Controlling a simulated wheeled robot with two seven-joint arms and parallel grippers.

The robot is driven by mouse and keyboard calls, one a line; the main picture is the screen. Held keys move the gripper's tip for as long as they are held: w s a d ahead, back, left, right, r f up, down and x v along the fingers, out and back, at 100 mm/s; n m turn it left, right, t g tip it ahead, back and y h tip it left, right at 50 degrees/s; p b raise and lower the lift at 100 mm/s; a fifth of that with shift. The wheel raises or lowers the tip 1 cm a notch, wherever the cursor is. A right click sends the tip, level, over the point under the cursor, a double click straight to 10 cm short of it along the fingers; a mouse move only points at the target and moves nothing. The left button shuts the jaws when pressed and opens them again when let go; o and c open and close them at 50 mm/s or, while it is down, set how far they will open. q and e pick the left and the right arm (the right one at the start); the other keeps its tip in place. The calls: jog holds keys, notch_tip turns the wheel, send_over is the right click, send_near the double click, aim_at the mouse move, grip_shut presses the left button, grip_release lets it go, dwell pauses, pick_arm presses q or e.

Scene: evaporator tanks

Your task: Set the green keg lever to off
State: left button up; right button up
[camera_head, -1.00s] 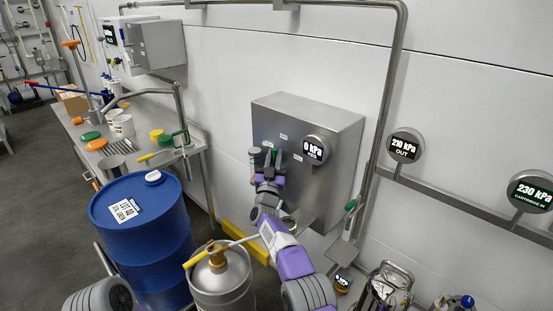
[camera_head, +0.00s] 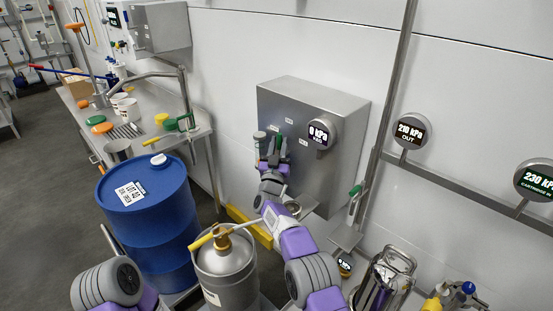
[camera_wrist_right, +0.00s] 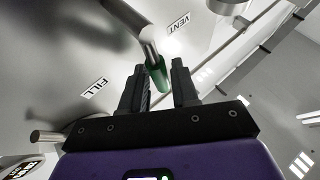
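A green-tipped lever (camera_wrist_right: 157,74) on a metal rod shows in the right wrist view, beside a VENT label; a FILL label is to its left. My right gripper (camera_wrist_right: 160,78) is open, its two dark fingers on either side of the green tip, with a gap visible at the right finger. Contact at the left finger cannot be told. In the head view my right gripper (camera_head: 272,158) is at the lower left front of the grey steel box (camera_head: 335,110), where a green handle (camera_head: 279,143) shows. My left arm is at the bottom left; its gripper is outside the view.
A gauge (camera_head: 320,135) on the box reads 0 kPa. A steel keg (camera_head: 225,270) with a yellow-tipped lever stands under my right arm, next to a blue drum (camera_head: 150,225). Another green-handled lever (camera_head: 355,191) is on the pipe to the right. A sink bench (camera_head: 195,135) is at left.

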jog(key=v, duration=0.6)
jog(key=shift+s+p, duration=0.15)
jog(key=shift+p, duration=0.3)
